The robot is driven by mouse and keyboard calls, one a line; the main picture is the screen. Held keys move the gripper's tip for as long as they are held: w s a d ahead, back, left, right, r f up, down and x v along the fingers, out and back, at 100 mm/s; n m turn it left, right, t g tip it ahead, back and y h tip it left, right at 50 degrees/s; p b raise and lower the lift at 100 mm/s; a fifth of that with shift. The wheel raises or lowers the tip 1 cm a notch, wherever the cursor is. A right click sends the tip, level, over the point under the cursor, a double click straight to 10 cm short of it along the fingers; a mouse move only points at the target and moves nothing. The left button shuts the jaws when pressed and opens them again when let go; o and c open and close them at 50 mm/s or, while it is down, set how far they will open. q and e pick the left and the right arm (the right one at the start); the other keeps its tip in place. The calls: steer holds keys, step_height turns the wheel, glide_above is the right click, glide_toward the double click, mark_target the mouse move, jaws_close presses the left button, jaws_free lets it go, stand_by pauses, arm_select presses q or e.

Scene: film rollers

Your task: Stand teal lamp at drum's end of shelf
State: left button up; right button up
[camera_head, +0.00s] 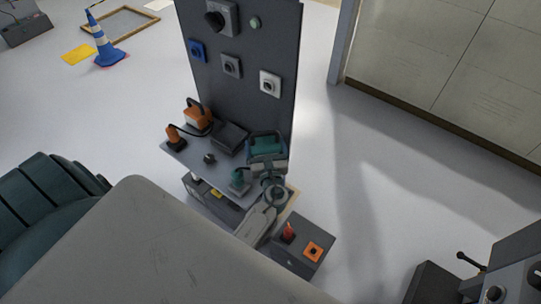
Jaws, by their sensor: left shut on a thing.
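The teal lamp (267,145) is a boxy teal body at the right end of the grey shelf (222,172). My left gripper (267,158) is shut on it; the fingers hide its sides and lower part. I cannot tell whether the lamp touches the shelf. The shelf runs along the foot of a dark upright panel (245,70). A dark teal ribbed drum (45,195) lies at the lower left, so the shelf's left end is nearer the drum. My right gripper is not in view.
At the shelf's left end stand an orange boxy item (198,117) and an orange item on a black base (174,138). A dark box (230,136) is mid-shelf. A smaller teal item (240,179) is near the front edge. A grey box (303,247) stands below right.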

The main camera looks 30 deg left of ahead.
arm_select(q)
steer(key=w+f+b, duration=0.3)
steer(key=w+a+f+b, duration=0.1)
steer(key=f+b, duration=0.1)
steer(key=shift+w+f, duration=0.15)
steer(key=shift+f, duration=0.1)
steer(key=shift+f+b, duration=0.55)
steer(key=shift+b, duration=0.15)
steer(key=shift+f, duration=0.25)
step_height(320, 180, down, 4)
steer(key=b, duration=0.4)
steer(key=shift+f, duration=0.1)
steer(key=shift+w+f, duration=0.15)
steer(key=shift+w, duration=0.05)
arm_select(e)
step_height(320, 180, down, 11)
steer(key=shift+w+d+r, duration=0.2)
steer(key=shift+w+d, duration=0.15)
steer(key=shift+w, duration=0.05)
